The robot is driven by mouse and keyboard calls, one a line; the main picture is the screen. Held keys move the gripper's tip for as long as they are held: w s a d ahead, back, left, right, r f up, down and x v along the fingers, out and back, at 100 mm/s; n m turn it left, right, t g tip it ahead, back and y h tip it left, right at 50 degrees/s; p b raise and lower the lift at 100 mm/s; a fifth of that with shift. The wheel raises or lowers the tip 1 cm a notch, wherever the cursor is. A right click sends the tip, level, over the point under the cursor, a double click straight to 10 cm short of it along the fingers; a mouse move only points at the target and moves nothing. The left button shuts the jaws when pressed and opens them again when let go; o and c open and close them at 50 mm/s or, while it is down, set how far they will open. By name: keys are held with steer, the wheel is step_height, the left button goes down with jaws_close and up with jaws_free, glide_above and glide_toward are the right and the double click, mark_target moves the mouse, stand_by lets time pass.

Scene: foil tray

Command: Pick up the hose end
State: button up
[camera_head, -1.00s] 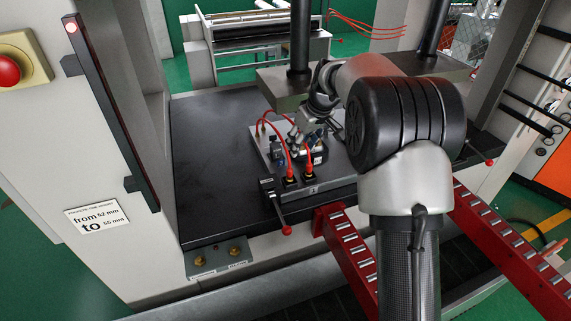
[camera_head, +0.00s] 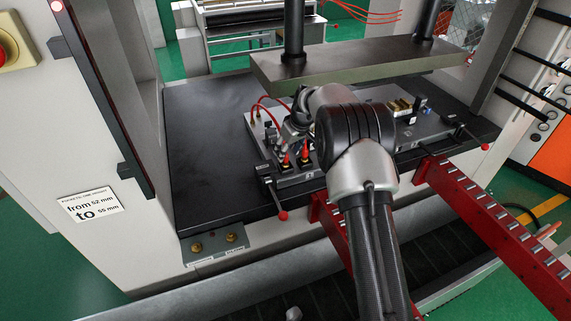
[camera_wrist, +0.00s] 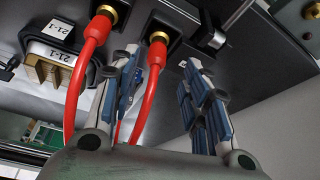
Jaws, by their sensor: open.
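The left hose end (camera_wrist: 97,25) lies outside the left finger. In the head view my gripper (camera_head: 290,136) is just above and behind two red hose ends, the left one (camera_head: 284,157) and the right one (camera_head: 304,152). Its fingers are partly hidden there by the wrist.
A connector labelled 21-1 (camera_wrist: 55,62) sits left of the hoses. The hoses stand on a grey tool plate (camera_head: 262,138) on the black press table (camera_head: 205,150). Red roller rails (camera_head: 490,220) extend in front.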

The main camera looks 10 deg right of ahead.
mark_target(285, 162)
steer(key=x, duration=0.4)
steer(key=shift+w+d+f+b, duration=0.15)
steer(key=shift+w+f+b, duration=0.05)
steer(key=shift+f+b, duration=0.1)
steer(key=shift+c, duration=0.2)
jaws_close()
